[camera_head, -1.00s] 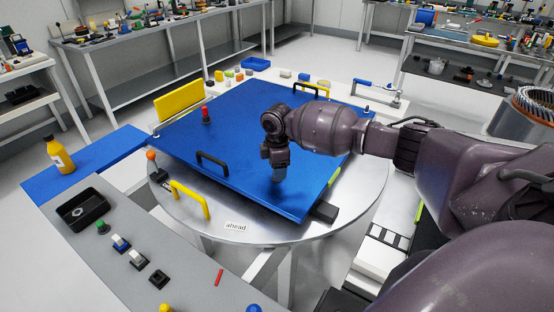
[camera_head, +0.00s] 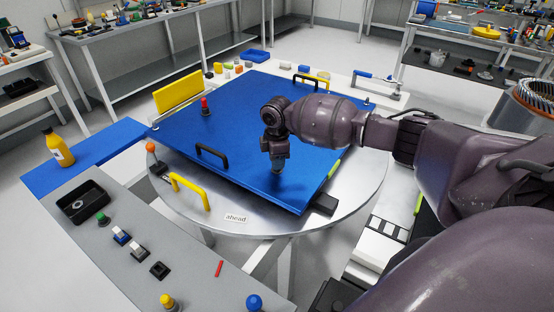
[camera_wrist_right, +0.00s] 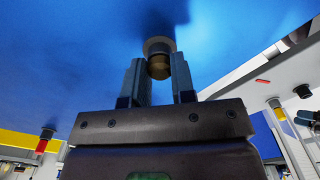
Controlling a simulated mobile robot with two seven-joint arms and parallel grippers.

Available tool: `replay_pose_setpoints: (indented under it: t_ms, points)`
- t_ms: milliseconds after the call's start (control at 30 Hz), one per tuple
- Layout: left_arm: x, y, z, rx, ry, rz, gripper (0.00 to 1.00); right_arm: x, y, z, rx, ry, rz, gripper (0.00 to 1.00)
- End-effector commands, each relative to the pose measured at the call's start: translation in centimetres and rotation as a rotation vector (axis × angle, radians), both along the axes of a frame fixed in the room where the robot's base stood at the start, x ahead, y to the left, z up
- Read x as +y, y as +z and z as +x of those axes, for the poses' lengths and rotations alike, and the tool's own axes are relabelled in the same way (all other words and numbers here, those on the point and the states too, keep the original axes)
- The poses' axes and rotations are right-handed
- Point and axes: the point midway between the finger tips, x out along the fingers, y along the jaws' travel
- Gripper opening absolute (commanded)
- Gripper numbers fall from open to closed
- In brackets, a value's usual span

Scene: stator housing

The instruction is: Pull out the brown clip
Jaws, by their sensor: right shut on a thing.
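The brown clip (camera_wrist_right: 159,66) shows in the right wrist view as a small brown-gold round piece below a grey collar, against the blue panel. My right gripper (camera_wrist_right: 159,75) is shut on it, one finger on each side. In the head view, my right gripper (camera_head: 277,169) points down at the blue panel (camera_head: 235,130), right of its middle. There the clip is too small or hidden to make out. My left gripper is in neither view.
The blue panel lies on a round metal table (camera_head: 365,185). It carries a black handle (camera_head: 211,153) and a red-topped knob (camera_head: 205,106). A yellow handle (camera_head: 190,190) stands by its front edge. A grey console (camera_head: 85,235) with buttons is at the lower left.

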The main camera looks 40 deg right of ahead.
Motion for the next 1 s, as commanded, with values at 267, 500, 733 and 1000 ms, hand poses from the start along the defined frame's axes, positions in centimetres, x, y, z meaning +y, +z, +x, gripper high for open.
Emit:
replay_pose_setpoints:
  t_ms: [267, 500, 733, 1000]
  points:
    - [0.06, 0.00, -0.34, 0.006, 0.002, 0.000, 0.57, -0.02, 0.20, 0.01, -0.001, 0.000, 0.000, 0.00]
    - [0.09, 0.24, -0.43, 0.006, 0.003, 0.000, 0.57, -0.02, 0.51, 0.04, -0.001, 0.000, 0.000, 0.00]
    - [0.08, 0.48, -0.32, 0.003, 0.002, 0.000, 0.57, -0.01, 0.66, 0.02, -0.001, 0.000, 0.000, 0.00]
    - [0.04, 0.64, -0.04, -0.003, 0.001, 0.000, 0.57, 0.00, 0.68, 0.01, -0.001, 0.000, 0.000, 0.00]
